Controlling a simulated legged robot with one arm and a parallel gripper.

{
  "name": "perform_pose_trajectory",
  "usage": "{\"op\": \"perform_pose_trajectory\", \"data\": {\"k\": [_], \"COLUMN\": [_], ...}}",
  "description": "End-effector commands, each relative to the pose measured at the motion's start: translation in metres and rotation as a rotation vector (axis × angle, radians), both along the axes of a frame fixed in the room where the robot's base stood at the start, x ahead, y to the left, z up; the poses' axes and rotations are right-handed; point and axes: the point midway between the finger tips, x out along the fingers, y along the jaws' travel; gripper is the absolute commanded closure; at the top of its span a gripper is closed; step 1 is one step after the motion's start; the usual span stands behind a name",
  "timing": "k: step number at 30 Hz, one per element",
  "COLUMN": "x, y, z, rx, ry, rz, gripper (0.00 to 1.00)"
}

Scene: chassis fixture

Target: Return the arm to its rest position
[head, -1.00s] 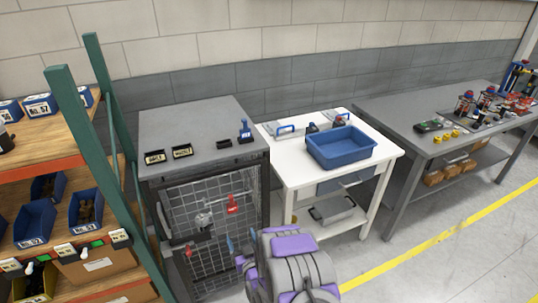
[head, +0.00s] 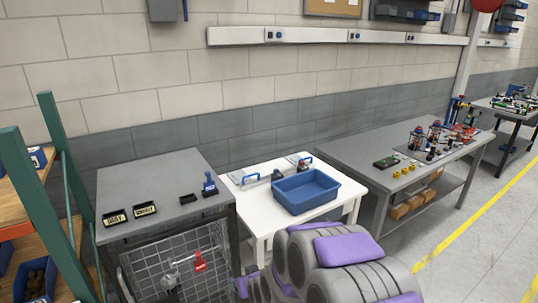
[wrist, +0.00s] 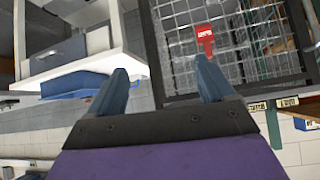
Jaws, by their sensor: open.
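My arm shows large and close at the bottom of the head view as grey and purple links. My gripper (wrist: 163,82) shows in the wrist view with its two blue-grey fingers spread apart and nothing between them. Behind the fingers in the wrist view is the mesh front of the grey cabinet (wrist: 235,50), with a red tag (wrist: 205,38) on it. In the head view the grey cabinet (head: 160,180) stands left of centre and the red tag (head: 199,261) hangs on its mesh. The fingertips are hidden behind my arm in the head view.
A white table (head: 262,222) holding a blue bin (head: 306,190) stands right of the cabinet. A grey workbench (head: 370,160) with small parts is further right. A shelf with green posts (head: 62,180) is at left. Open floor (head: 480,240) lies at right.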

Motion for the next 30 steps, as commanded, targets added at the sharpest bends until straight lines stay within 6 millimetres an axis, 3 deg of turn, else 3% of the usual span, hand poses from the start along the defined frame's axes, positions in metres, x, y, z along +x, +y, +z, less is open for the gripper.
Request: {"op": "perform_pose_trajectory", "data": {"k": [1, 8, 14, 24, 30], "x": [-0.008, -0.066, -0.131, -0.273, -0.353], "y": [-0.013, -0.069, -0.116, -0.179, -0.198], "z": [0.013, 0.048, 0.079, 0.126, 0.146], "rx": [-0.015, -0.093, -0.153, -0.218, -0.232], "ry": [0.032, 0.229, 0.397, 0.702, 0.865], "rz": [-0.013, -0.074, -0.136, -0.263, -0.328], "gripper": [0.18, 0.18, 0.18, 0.18, 0.18]}}
